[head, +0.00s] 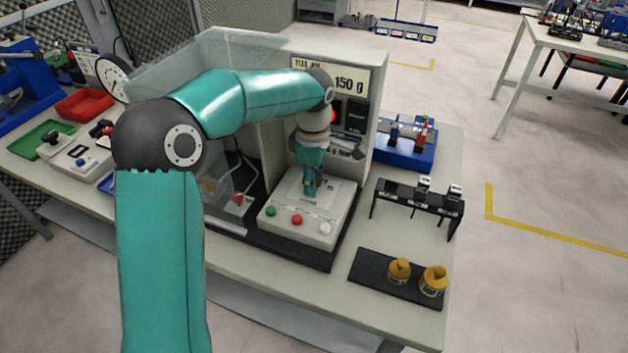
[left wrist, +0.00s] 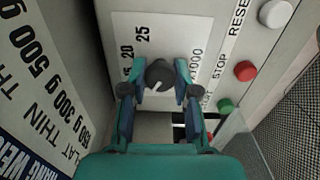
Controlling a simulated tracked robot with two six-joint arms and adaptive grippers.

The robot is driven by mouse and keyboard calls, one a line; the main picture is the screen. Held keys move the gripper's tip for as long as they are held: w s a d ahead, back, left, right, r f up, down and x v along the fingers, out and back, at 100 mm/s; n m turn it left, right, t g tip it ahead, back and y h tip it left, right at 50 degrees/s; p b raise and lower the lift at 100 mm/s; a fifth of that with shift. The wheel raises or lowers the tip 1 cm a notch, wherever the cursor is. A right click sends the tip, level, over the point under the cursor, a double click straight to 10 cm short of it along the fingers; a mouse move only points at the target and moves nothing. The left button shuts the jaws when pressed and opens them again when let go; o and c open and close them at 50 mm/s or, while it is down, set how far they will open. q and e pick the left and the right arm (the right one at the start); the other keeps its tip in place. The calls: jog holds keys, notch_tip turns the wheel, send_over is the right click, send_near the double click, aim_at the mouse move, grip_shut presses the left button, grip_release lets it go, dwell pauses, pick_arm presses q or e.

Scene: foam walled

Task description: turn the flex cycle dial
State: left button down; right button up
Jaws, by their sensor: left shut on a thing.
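The dark round dial (left wrist: 158,74) sits on a white label plate of the control panel, with printed numbers such as 20, 25 and 1000 around it. A pale pointer mark shows on its top. My left gripper (left wrist: 160,80) has one finger on each side of the dial and is shut on it. In the head view my left gripper (head: 311,188) points down onto the grey control box (head: 337,208), and its fingers hide the dial there. My right gripper is not in view.
Green (head: 271,211), red (head: 297,219) and white (head: 325,228) buttons line the box's front edge. A clear guard (head: 165,75) stands left of the arm. A black rack (head: 420,197) and a black mat (head: 372,272) with two yellow-topped pieces are to the right.

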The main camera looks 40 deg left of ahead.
pick_arm(q)
jog(key=shift+w+d+r, duration=0.1)
jog(key=shift+w, duration=0.05)
jog(key=c, duration=0.9)
grip_release()
jog(key=shift+o, duration=0.2)
notch_tip(320, 180, up, 12)
